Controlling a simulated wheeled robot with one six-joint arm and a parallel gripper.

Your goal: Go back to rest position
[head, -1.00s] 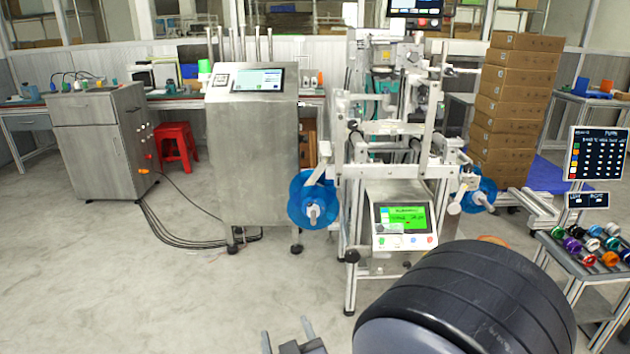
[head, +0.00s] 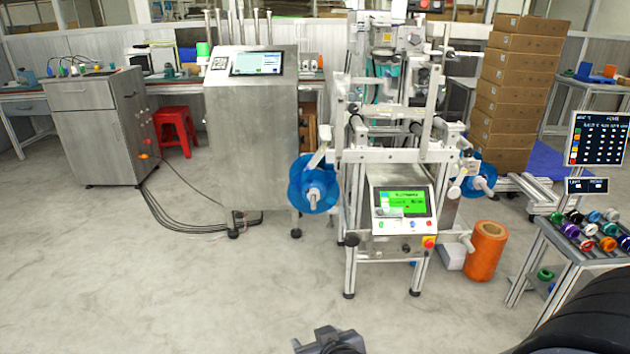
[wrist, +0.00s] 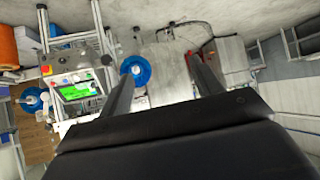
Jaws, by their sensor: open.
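My gripper (wrist: 162,80) shows in the wrist view with its two dark fingers spread apart and nothing between them. In the head view only a dark part of it shows at the bottom edge, and its fingertips are out of frame. In the head view, part of my dark arm is at the lower right corner. The machine with the green screen (head: 403,203) stands in front of me, with a blue reel (head: 313,184) on its left side and another blue reel (head: 482,177) on its right. The gripper touches none of them.
An orange roll (head: 486,252) stands on the floor right of the machine. A table (head: 583,250) with several coloured spools is at the right. A steel cabinet (head: 252,140), a red stool (head: 175,128) and stacked boxes (head: 510,95) stand behind. The floor at left front is clear.

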